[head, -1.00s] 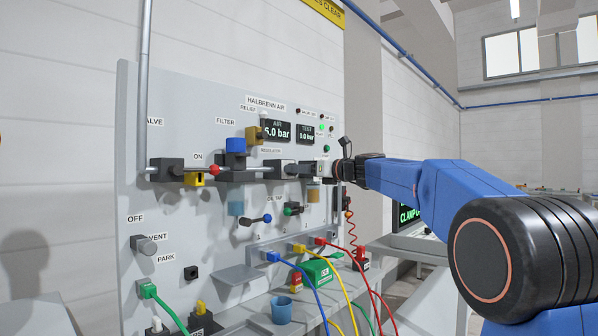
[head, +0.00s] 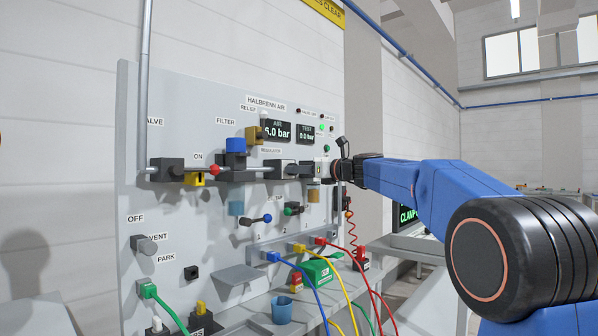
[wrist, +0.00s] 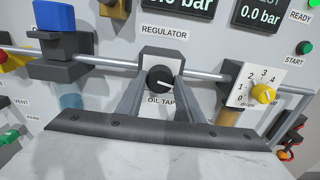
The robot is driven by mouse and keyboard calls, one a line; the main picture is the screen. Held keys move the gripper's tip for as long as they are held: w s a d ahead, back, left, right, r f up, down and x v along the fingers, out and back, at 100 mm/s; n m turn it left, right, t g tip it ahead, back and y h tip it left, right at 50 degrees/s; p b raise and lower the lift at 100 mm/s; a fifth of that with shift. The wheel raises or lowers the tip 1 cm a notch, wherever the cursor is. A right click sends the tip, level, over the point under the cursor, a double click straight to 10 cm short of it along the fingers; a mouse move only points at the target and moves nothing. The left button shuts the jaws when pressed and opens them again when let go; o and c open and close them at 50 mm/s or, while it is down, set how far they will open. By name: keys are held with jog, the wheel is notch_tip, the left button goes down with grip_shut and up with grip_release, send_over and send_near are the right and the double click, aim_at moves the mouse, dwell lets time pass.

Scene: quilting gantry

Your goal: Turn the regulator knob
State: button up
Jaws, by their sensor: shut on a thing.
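The black regulator knob (wrist: 159,77) sits on its grey block under the REGULATOR label in the wrist view. A short white mark on it points right and slightly down. My gripper (wrist: 160,88) is shut on the knob, one grey finger on each side. In the head view my gripper (head: 308,170) reaches the regulator block (head: 285,166) from the right, and the knob is hidden there. The AIR display (head: 277,131) reads 6.0 bar. The TEST display (head: 306,134) reads 0.0 bar.
A yellow dial (wrist: 263,94) with a numbered scale is right of the regulator. The blue-topped filter (head: 235,150) is to its left, on the same pipe. Coloured hoses (head: 318,284) hang from the lower panel. A blue cup (head: 282,310) stands on the ledge.

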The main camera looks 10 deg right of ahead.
jog(key=shift+f+n, duration=0.15)
jog(key=shift+n, duration=15.35)
jog(key=o, duration=1.1)
jog(key=shift+s+d, duration=0.1)
